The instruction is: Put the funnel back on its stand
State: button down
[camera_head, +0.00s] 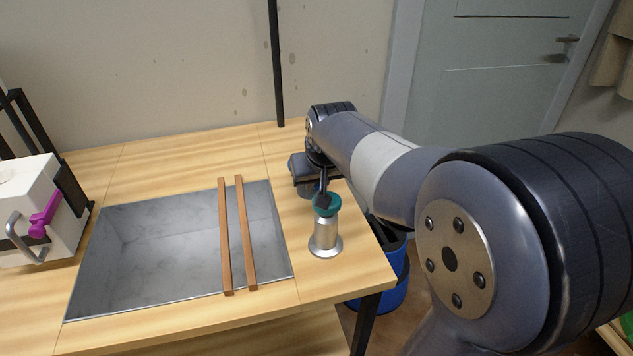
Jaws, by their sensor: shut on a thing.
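The teal funnel (328,208) is at the top of its stand (325,238), a silver cylinder with a flared foot on the wooden table, right of the sink. My gripper (323,199) reaches down from behind and is shut on the funnel's rim. The funnel looks upright and in line with the stand. Its lower part is hidden, and I cannot tell whether it rests fully on the stand. Part of the fingers is dark and small in this view.
A white box (40,205) with a magenta part stands at the left. A blue bin (390,290) is on the floor beyond the table's right edge.

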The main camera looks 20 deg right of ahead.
jog(key=c, duration=1.3)
grip_release()
jog(key=p+v, duration=0.2)
jog(key=v, duration=0.9)
jog(key=shift+f, duration=0.1)
jog(key=shift+b+x, duration=0.7)
jog(key=shift+x, duration=3.25)
